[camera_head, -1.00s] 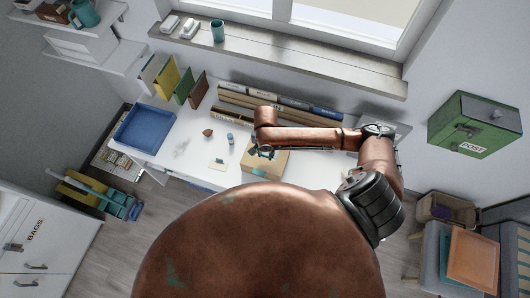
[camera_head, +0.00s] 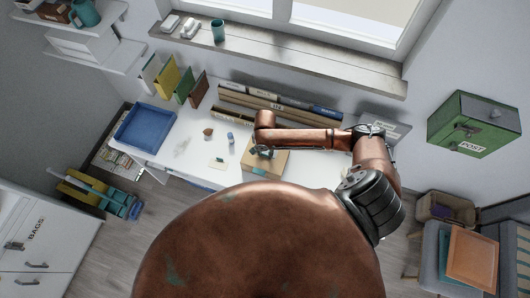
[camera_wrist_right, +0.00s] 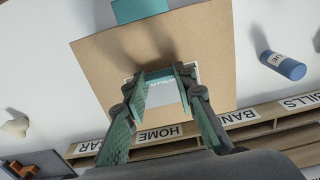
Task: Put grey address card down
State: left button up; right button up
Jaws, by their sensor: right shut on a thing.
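The grey address card (camera_wrist_right: 166,96) shows pale between my right gripper's green-padded fingers in the right wrist view. My right gripper (camera_wrist_right: 162,84) is shut on it, over the printed side of a brown cardboard parcel (camera_wrist_right: 100,60). Whether the card touches the parcel I cannot tell. In the head view my right gripper (camera_head: 263,152) is over the parcel (camera_head: 275,166) on the white desk, and the card is too small to make out. My left gripper is not in view.
A blue glue stick (camera_wrist_right: 283,66) lies beside the parcel. A labelled wooden sorter (camera_wrist_right: 270,120) runs along the desk's back. A blue tray (camera_head: 146,128) sits at the desk's left, with upright coloured folders (camera_head: 166,80) behind. Bare desk (camera_head: 322,170) shows right of the parcel.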

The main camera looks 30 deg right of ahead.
aim_at(265, 154)
jog(key=o, duration=0.9)
jog(key=shift+f, duration=0.1)
notch_tip(265, 154, up, 12)
jog(key=shift+r, duration=0.15)
jog(key=shift+s, duration=0.1)
dwell(0.3)
